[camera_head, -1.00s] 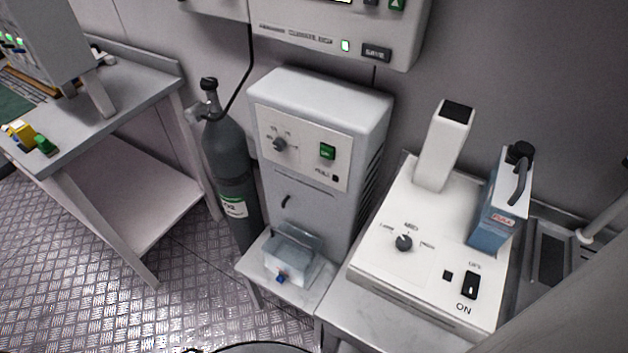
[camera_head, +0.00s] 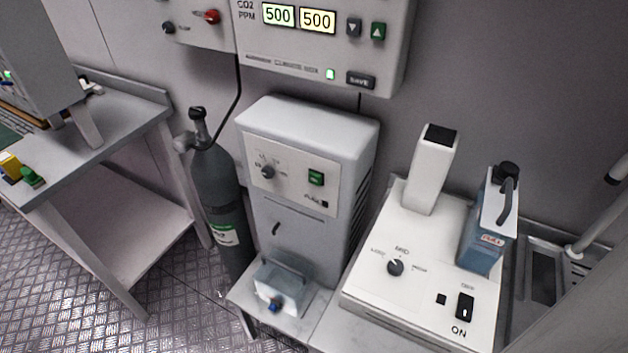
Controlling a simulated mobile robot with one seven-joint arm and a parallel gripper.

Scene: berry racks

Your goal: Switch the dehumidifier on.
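The dehumidifier appears to be the grey-white cabinet (camera_head: 305,118) standing against the wall in the middle of the view. Its front panel (camera_head: 291,176) has a dark knob (camera_head: 267,172) on the left, a green button (camera_head: 316,178) on the right, and a small dark square by a label that seems to read FULL. The button's lettering is too small to read. A clear water container (camera_head: 279,287) with a blue tap stands at the cabinet's foot. My gripper is not in view.
A dark gas cylinder (camera_head: 217,190) stands close left of the cabinet. Right of it is a white machine (camera_head: 420,285) with a knob, a rocker switch and a blue fuel can (camera_head: 481,240). A CO2 controller (camera_head: 320,50) hangs above. Floor at lower left is clear.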

